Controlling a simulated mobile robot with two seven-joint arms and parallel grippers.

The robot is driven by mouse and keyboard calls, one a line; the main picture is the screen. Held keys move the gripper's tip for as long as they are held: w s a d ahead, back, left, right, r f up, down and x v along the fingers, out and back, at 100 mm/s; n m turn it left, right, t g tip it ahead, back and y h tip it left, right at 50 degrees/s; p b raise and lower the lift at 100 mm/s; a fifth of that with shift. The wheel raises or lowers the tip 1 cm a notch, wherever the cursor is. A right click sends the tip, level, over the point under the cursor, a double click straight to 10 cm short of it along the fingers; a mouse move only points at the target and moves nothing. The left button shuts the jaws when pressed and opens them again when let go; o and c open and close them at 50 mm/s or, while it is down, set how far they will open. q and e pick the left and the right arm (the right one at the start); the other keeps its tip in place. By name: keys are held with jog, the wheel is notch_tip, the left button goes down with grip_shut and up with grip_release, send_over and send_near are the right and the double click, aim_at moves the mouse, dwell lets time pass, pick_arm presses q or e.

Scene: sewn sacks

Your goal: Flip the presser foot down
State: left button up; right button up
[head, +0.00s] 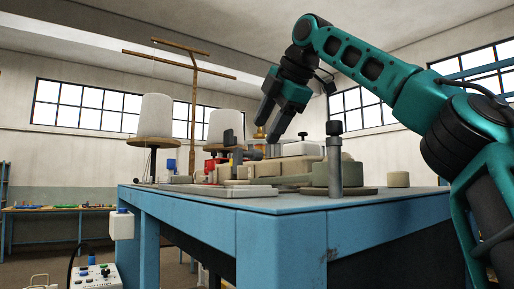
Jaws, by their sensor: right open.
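My right gripper (269,128) hangs from the teal arm that comes in from the right, with its fingers pointing down. It is open and empty, above the blue table and apart from it. Below it, a low beige machine body (290,166) sits on the table, seen at a low angle. The presser foot cannot be made out; small parts around the machine overlap. My left gripper is not in view.
The blue table (290,203) fills the middle. A grey post with a dark knob (335,165) stands near its front edge. Two white thread cones (155,115) and a brown thread stand (194,100) rise behind. A control box (96,275) is at lower left.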

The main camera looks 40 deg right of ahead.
aim_at(255, 150)
jog(key=x, duration=0.6)
jog(key=shift+w+f, duration=0.2)
jog(key=shift+f, duration=0.05)
grip_shut()
dwell(0.4)
